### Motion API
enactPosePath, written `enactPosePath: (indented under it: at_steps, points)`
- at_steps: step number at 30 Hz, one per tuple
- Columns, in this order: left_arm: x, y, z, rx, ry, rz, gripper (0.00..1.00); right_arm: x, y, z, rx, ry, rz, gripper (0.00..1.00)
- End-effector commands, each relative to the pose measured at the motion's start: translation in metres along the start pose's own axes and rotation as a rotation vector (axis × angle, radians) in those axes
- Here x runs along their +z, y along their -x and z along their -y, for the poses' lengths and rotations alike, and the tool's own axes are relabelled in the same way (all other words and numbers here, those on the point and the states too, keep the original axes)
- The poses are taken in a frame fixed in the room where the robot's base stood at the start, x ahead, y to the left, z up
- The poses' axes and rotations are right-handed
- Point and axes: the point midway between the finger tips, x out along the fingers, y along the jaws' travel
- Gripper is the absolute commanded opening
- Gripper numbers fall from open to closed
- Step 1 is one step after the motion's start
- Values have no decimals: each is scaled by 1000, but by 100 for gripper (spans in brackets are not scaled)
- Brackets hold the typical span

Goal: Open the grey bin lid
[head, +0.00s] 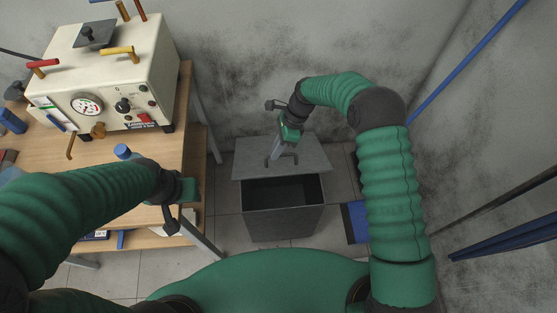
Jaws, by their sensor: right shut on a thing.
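The grey bin (283,222) stands on the floor by the back wall, between the table and a blue object. Its grey lid (310,152) is off the front of the opening, so the dark inside shows. The lid lies over the rear part of the bin, and I cannot tell how far it is tilted. My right gripper (275,157) is over the lid, shut at the lid's handle, which the jaws partly hide. My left gripper (172,217) hangs near the table's right edge, away from the bin. Its fingers are too unclear to read.
A wooden table (165,105) at left carries a cream machine (105,75) with a gauge and coloured handles. A blue object (356,221) is on the floor right of the bin. Dark and blue bars (505,237) stand at far right. Tiled floor in front of the bin is clear.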

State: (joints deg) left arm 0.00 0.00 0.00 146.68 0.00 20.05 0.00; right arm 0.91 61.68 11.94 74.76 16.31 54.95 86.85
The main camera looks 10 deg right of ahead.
Motion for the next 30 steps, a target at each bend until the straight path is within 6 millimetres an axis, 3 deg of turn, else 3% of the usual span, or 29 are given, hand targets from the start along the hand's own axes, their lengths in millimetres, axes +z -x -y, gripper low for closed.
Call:
enactPosePath:
  at_steps: [1,4,18,19,23,30]
  points:
    - [0,1,0,0,0,0,36,0,5,12,-30,1,-2,0]
    - [0,2,0,0,0,0,36,0,9,15,-29,0,-3,0]
    - [-1,3,0,0,0,0,36,-3,12,18,-28,-2,-8,0]
    - [-1,3,0,0,0,0,36,-3,12,18,-28,-2,-8,15]
    - [-1,3,0,0,0,0,36,-3,11,17,-25,-2,-8,32]
    - [-1,3,0,0,0,0,36,-1,12,14,-23,-1,-6,33]
